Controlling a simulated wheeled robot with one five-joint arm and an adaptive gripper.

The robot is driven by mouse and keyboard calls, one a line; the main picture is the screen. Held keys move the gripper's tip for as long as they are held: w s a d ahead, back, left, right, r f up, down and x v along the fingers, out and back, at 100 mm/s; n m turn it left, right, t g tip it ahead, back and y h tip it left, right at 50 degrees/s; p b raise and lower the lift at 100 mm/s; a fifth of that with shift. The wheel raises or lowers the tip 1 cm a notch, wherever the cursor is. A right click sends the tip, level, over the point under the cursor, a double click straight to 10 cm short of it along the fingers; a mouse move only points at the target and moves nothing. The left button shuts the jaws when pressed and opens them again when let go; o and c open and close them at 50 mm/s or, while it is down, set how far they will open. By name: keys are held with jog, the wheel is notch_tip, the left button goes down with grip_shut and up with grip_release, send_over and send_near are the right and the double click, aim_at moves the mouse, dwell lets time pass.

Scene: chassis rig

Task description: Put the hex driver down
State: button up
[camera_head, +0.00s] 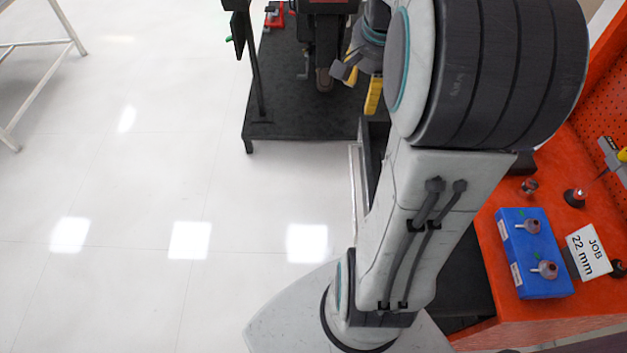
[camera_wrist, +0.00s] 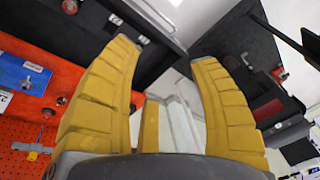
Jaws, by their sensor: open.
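My gripper (camera_wrist: 165,55) is open in the wrist view, with its yellow ribbed fingers spread apart. No tool shows between the fingers. In the head view my gripper (camera_head: 361,88) is partly hidden behind my arm, over the dark bench. I cannot single out the hex driver with certainty. A small grey bent piece (camera_head: 303,63) lies on the dark bench, left of the gripper and apart from it. It is too small to tell what it is.
The dark bench (camera_head: 290,118) carries a dark upright fixture (camera_head: 325,45) and a red item (camera_head: 275,16). At right, an orange bench (camera_head: 490,240) holds a blue tray (camera_head: 535,252) and a "JOB 22 mm" sign (camera_head: 588,252).

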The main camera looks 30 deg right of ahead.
jog(key=s+a+f+n, duration=0.1)
jog(key=s+a+n, duration=0.4)
jog(key=a, duration=0.4)
jog(key=s+a+f+n+t+y, duration=0.1)
jog(key=s+a+n, duration=0.4)
jog(key=a, duration=0.5)
jog(key=shift+s+f+n+y, duration=0.35)
jog(key=shift+f+n, duration=0.35)
jog(key=shift+n, duration=0.7)
jog(key=shift+d, duration=0.15)
